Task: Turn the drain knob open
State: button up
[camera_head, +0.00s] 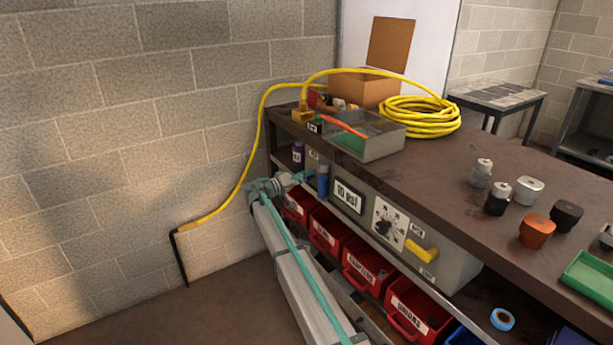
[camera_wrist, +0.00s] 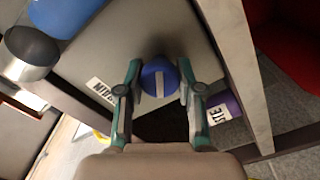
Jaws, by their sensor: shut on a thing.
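In the wrist view, a round blue knob (camera_wrist: 159,77) with a white stripe sits on a grey panel (camera_wrist: 115,45). The stripe runs nearly upright in this picture. My gripper (camera_wrist: 160,84) is shut on the knob, one teal-and-dark finger on each side. A white label lies to the left of the left finger, only partly readable. In the head view, my gripper (camera_head: 296,179) is at the left end of the grey box (camera_head: 455,269) under the bench top. The knob is hidden there.
A blue cylinder (camera_head: 322,181) stands close to my gripper; a blue and grey one shows in the wrist view (camera_wrist: 28,52). A purple container (camera_head: 298,152) is behind. Red bins (camera_head: 368,268) sit below. A yellow hose (camera_head: 243,170) runs down the wall.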

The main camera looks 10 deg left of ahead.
jog(key=n+p, duration=0.1)
jog(key=n, duration=0.2)
jog(key=shift+r+n, duration=0.1)
jog(key=shift+n, duration=0.2)
jog(key=shift+n+p, duration=0.95)
jog(key=shift+n, duration=0.55)
jog(key=shift+f, duration=0.2)
jog(key=o, duration=1.2)
jog(key=shift+c, duration=0.2)
jog(key=shift+a, duration=0.1)
jog(key=v, duration=1.2)
